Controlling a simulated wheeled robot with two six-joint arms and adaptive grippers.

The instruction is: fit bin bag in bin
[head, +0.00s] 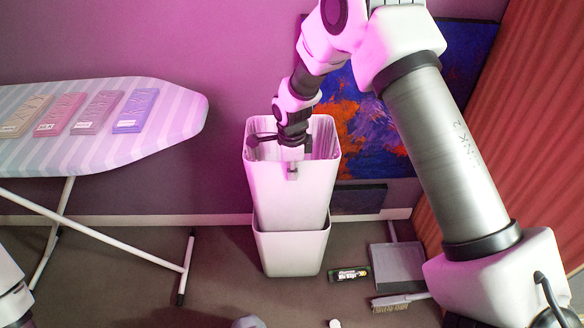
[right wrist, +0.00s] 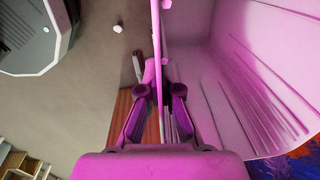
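A tall white inner bin (head: 287,195) stands upright, raised well out of a white outer bin (head: 290,253) on the floor. Its lower end is hidden inside the outer bin. My right gripper (head: 292,158) is at the near rim of the inner bin, one finger inside and one outside the wall. In the right wrist view, my right gripper (right wrist: 158,75) has the thin wall of the inner bin (right wrist: 225,75) pinched between its fingertips. A small dark labelled pack (head: 350,274) lies on the floor; its print is hard to read. My left gripper is out of view.
An ironing board (head: 150,148) with several flat packets stands at the left. A grey dustpan (head: 398,264) and a brush (head: 400,300) lie right of the bin. A colourful painting (head: 372,130) leans behind, beside a red curtain (head: 535,100).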

